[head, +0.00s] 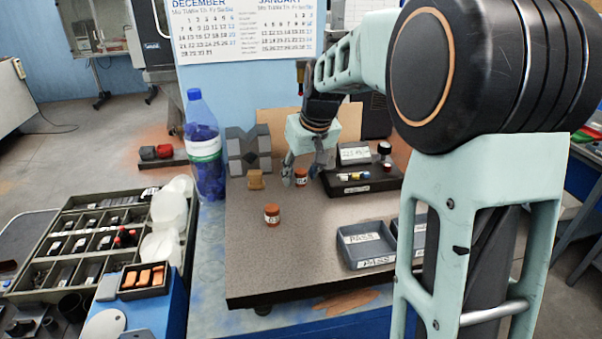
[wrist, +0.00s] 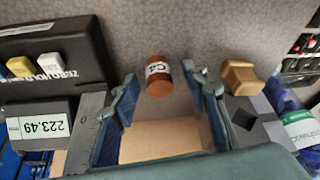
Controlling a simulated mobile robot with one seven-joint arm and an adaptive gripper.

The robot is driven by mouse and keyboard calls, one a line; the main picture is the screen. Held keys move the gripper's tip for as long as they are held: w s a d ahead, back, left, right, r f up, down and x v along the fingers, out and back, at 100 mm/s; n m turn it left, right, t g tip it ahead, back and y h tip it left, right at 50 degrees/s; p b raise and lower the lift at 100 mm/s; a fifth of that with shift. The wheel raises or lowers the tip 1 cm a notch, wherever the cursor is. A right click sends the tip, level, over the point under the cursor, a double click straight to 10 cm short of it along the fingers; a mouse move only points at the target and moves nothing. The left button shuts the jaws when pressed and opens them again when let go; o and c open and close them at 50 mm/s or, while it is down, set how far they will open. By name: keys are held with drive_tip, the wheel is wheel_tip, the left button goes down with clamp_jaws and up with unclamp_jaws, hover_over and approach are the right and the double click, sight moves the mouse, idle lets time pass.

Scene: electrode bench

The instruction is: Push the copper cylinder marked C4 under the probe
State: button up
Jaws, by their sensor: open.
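The copper cylinder marked C4 (wrist: 158,76) stands on the speckled bench plate, its white label readable in the wrist view. In the head view it is the copper cylinder (head: 300,177) between my fingers. My gripper (head: 303,173) is open and pointing down, with one fingertip on each side of C4; in the wrist view my gripper (wrist: 161,80) has a gap on both sides of it. Whether its fingers are level with C4 is hard to tell. A second copper cylinder (head: 271,215) stands nearer the front, its mark unreadable. I cannot make out the probe clearly.
A tan block (head: 256,179) and a grey V-block (head: 243,152) stand left of my gripper. A black meter box (head: 362,182) with a display (wrist: 40,128) reading 223.49 is on the other side. Grey trays (head: 366,245) lie front right. The plate's front left is clear.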

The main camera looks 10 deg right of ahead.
drive_tip(key=v, duration=1.2)
drive_tip(key=shift+s, duration=0.15)
drive_tip(key=shift+f, duration=0.1)
